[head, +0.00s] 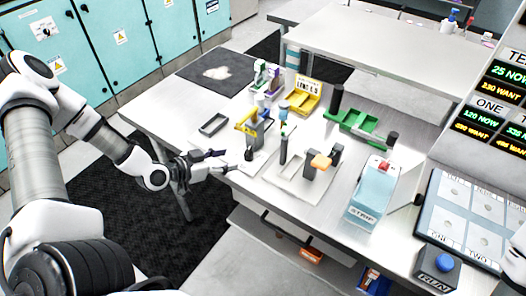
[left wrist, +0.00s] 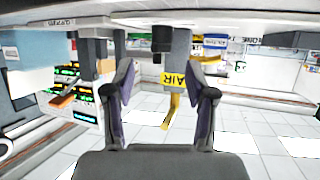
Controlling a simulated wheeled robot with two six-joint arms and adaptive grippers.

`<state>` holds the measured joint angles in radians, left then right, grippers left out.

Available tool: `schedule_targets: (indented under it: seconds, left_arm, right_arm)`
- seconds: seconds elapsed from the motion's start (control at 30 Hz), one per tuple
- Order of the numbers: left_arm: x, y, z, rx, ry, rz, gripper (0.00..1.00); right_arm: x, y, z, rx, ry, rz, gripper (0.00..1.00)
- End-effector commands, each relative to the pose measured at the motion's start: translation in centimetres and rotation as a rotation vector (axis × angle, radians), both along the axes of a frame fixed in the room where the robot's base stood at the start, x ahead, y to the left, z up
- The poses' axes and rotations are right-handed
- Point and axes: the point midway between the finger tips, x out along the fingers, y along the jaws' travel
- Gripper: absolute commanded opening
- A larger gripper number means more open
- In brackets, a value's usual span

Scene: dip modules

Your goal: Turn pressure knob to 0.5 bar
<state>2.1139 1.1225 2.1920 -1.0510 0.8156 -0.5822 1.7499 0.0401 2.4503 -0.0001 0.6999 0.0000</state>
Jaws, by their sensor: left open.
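A grey post (head: 256,134) with a yellow lever stands on the bench near its front edge. In the left wrist view the grey post (left wrist: 181,55) carries a yellow AIR label (left wrist: 179,80). A black cylindrical knob (left wrist: 162,40) sticks out beside it, and I take this for the pressure knob. No pressure reading is legible. My left gripper (head: 230,161) is open and empty at the bench's front edge, pointing right toward the post. In the left wrist view its two fingers (left wrist: 162,96) stand apart on either side of the post, with a gap before it. My right gripper is not in view.
A pale fixture (head: 300,180) with an orange-topped part stands right of the post. A light-blue STRIP box (head: 373,192) and a RUN button (head: 443,263) stand at right.

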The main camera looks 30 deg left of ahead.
Motion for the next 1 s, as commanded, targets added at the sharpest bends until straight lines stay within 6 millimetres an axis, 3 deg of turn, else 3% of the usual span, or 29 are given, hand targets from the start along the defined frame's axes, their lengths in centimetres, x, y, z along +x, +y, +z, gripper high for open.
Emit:
schedule_targets:
  seconds: [0.17, 0.6, 0.9, 1.0]
  left_arm:
    - [1.0, -0.3, -0.6, 0.002, -0.001, 0.002, 0.56]
    - [6.3, -2.6, -2.7, -0.001, -0.002, 0.003, 0.56]
    - [6.7, -2.7, -2.8, -0.004, -0.004, 0.006, 0.56]
    - [6.7, -2.7, -2.8, -0.003, -0.003, 0.006, 0.20]
  right_arm:
    - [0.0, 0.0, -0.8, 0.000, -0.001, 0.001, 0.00]
    - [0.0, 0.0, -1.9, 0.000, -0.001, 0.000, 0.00]
    - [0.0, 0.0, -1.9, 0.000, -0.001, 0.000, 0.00]
    - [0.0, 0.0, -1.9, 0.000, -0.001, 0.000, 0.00]
